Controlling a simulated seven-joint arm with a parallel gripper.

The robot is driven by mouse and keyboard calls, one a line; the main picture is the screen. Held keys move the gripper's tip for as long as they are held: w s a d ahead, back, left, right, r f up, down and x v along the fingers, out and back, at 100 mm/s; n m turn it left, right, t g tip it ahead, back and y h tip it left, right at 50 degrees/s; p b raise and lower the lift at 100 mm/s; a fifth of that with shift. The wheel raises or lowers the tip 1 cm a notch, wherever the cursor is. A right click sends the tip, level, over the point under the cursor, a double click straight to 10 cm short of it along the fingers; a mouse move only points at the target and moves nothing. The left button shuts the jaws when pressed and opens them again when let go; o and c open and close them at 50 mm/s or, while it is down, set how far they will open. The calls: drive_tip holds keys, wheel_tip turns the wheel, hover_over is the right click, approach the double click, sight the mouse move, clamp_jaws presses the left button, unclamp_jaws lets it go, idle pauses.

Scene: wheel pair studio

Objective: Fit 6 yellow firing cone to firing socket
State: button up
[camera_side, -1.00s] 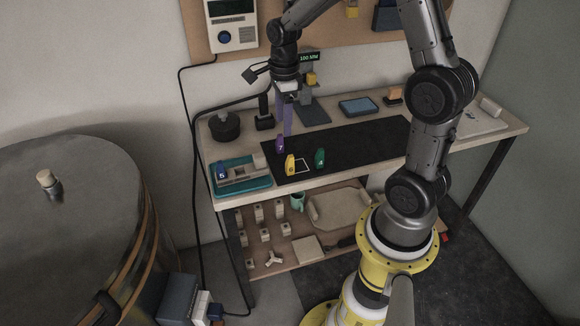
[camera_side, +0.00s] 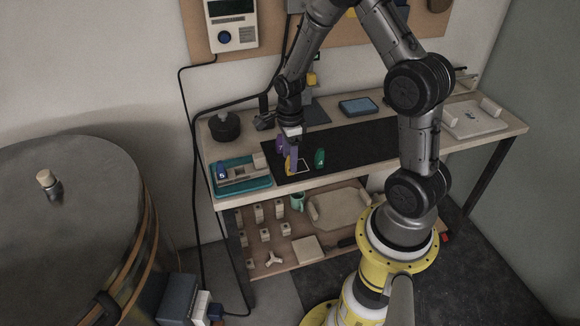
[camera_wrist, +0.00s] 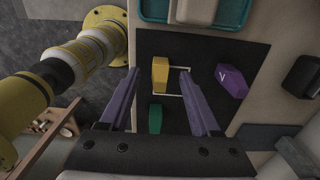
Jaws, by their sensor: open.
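The yellow firing cone (camera_side: 288,168) stands on the black mat, partly hidden behind my fingers in the side view. In the wrist view the yellow cone (camera_wrist: 160,75) shows between my two purple fingertips, closer to the left one. My gripper (camera_side: 291,160) is open and low over it; I cannot tell whether the fingers reach down beside it. A pale fixture in a teal tray (camera_side: 243,187), which may hold the firing socket, is to the left, with a blue cone (camera_side: 221,171) at its left end. The tray's edge shows in the wrist view (camera_wrist: 153,12).
A purple cone (camera_side: 281,145) stands just behind the yellow one, and a green cone (camera_side: 319,158) stands to its right. A white outlined square (camera_side: 304,165) marks the black mat (camera_side: 362,143). The mat's right part is clear.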

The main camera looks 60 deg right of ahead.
drive_tip(key=shift+f, duration=1.15)
clamp_jaws()
